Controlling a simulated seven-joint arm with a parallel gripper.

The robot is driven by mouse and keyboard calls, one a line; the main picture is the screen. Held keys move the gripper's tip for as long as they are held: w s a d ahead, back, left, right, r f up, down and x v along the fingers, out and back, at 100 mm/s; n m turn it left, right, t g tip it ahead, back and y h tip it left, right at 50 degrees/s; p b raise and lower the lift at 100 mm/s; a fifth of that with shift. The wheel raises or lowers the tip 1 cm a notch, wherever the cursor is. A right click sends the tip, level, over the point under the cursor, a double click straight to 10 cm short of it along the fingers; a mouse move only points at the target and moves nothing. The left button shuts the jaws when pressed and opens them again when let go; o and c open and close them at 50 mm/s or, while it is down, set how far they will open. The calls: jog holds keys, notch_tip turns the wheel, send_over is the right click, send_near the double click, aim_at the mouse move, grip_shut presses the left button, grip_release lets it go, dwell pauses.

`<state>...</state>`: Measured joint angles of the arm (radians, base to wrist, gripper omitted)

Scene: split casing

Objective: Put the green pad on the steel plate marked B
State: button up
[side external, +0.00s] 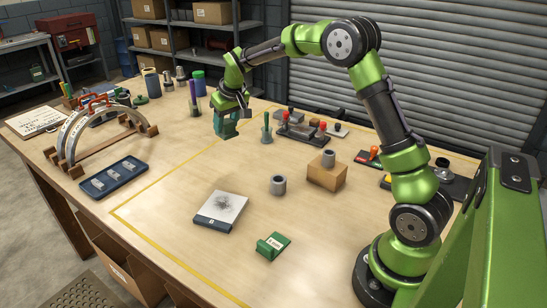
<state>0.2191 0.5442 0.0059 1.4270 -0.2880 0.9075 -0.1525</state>
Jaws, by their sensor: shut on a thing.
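A small green block with a white label (273,246), which looks like the green pad, lies on the table near the front middle. A square steel plate (222,207) with a dark front edge and a small mark lies to its left and farther back; the mark is too small to read surely. My gripper (231,109) is at the far left part of the table, well away from both. It is shut on a teal block-like thing (226,126), at or just above the table top.
A grey ring (278,184) and a wooden block (327,174) with another ring stand right of the plate. Curved casing halves (88,128) and a dark blue tray (114,179) are at left.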

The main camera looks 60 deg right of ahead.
jog(key=s+a+n+y, duration=0.1)
jog(key=s+a+n, duration=0.2)
jog(key=s+a, duration=0.8)
jog(key=s+a+f+n+y, duration=0.25)
jog(key=s+f+n, duration=0.35)
jog(key=s, duration=0.8)
jog(key=m, duration=0.1)
send_near(215, 207)
jog(key=shift+w+a+f+h, duration=0.35)
jog(key=shift+w+a+h, duration=0.1)
jog(key=shift+w+a, duration=0.2)
jog(key=shift+s+d+x, duration=0.1)
jog(key=shift+s+x, duration=0.05)
jog(key=shift+x, duration=0.75)
jog(key=shift+s+d+x, duration=0.1)
jog(key=shift+s+x, duration=0.05)
jog(key=shift+x, duration=0.7)
jog(key=shift+f, duration=0.25)
jog(key=o, duration=1.3)
jog(key=shift+f, duration=0.1)
